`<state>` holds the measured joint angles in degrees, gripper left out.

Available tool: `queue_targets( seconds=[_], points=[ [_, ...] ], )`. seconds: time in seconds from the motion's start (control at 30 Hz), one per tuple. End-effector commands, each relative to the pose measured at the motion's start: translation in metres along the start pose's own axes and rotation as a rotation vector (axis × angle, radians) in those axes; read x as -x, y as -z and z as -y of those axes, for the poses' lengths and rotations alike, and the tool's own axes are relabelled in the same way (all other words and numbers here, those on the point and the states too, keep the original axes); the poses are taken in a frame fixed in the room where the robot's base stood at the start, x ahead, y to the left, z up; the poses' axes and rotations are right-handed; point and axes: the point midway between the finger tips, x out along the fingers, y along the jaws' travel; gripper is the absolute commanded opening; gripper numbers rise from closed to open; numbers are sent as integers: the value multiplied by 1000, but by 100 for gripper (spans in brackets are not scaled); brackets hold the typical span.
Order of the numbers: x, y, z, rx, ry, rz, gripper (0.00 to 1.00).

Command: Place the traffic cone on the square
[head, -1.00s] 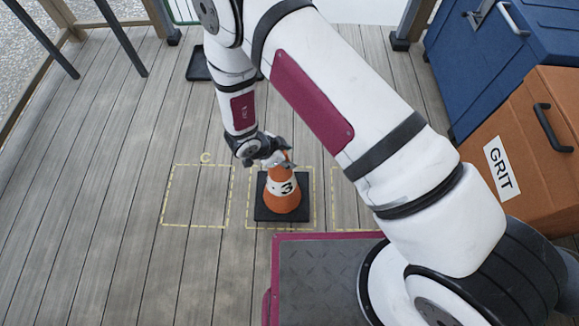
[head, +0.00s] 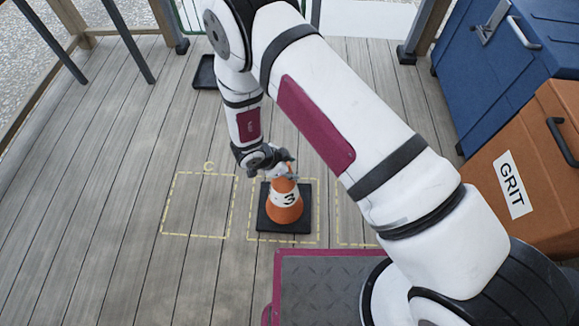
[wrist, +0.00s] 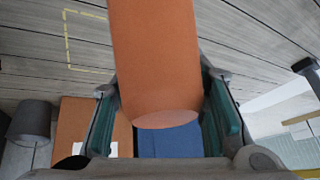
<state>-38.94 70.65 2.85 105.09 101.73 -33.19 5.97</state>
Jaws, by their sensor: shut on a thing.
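The orange traffic cone (head: 285,213), with a white band marked 3 and a black square base, stands upright within the middle dashed yellow square (head: 251,222) on the deck. I cannot tell whether its base touches the boards or hangs just above them. My gripper (head: 284,170) is shut on the cone's upper part. In the wrist view the orange cone (wrist: 158,60) fills the middle, between the teal-padded fingers of my gripper (wrist: 165,110). The left dashed square (head: 197,232), marked C, is empty. Another square (head: 343,222) on the right is mostly hidden by my arm.
An orange grit box (head: 490,215) and a blue box (head: 500,80) stand at the right. A black tray (head: 204,72) lies at the back, with rails (head: 130,40) at the back left. The left deck is clear.

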Motion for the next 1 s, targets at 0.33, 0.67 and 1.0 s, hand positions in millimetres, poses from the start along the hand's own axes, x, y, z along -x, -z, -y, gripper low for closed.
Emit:
queue_targets(
  seconds=[0.33,0.67,1.0],
  points=[
    [-1,-1,0,1,0,1,61],
    [1,0,0,1,0,0,61],
    [57,2,1,1,2,2,61]
  ],
)
